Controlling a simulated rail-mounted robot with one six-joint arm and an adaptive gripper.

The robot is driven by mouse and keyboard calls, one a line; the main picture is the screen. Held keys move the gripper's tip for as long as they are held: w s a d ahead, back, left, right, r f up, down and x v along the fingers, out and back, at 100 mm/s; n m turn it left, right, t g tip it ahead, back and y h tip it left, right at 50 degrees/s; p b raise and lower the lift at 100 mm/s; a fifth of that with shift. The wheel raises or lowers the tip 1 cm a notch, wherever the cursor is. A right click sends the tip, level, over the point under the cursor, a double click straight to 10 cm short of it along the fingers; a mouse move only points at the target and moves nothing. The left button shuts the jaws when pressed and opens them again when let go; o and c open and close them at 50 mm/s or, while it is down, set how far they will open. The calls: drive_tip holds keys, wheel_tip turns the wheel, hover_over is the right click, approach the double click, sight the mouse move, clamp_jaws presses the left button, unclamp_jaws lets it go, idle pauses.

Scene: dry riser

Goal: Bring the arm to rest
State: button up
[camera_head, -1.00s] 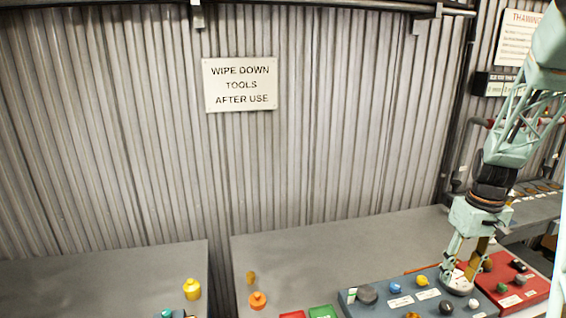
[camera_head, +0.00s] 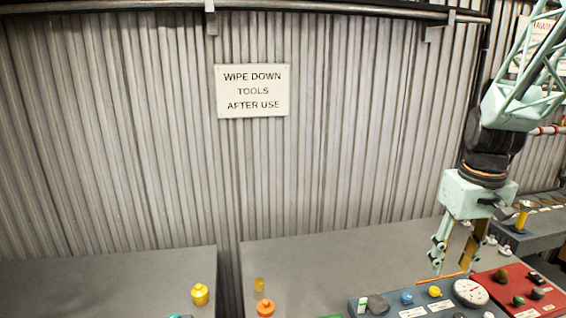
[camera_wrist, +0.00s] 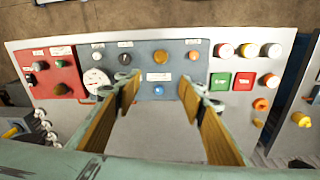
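My gripper (camera_head: 455,262) hangs pointing down at the right of the head view, above the back of the grey bench near the control panels. In the wrist view the two fingers of my gripper (camera_wrist: 158,97) stand well apart with nothing between them. The arm above it is pale green with a dark wrist joint. The fingertips appear apart from the panels, though the exact height is hard to tell.
A blue-grey panel (camera_wrist: 140,63) with knobs and a round white gauge (camera_head: 470,292) lies beside a red panel (camera_head: 521,286). The bench (camera_head: 330,262) has bare space.

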drive_tip(key=s+a+r+t+b, duration=0.2)
drive_tip(key=s+a+r, duration=0.8)
drive_tip(key=s+a, duration=0.3)
drive_tip(key=s+a+t+b, duration=0.1)
drive_tip(key=s+a, duration=0.8)
drive_tip(key=s, duration=0.5)
drive_tip(key=shift+s+a+r, duration=0.15)
drive_tip(key=shift+a+r, duration=0.05)
drive_tip(key=shift+r, duration=0.1)
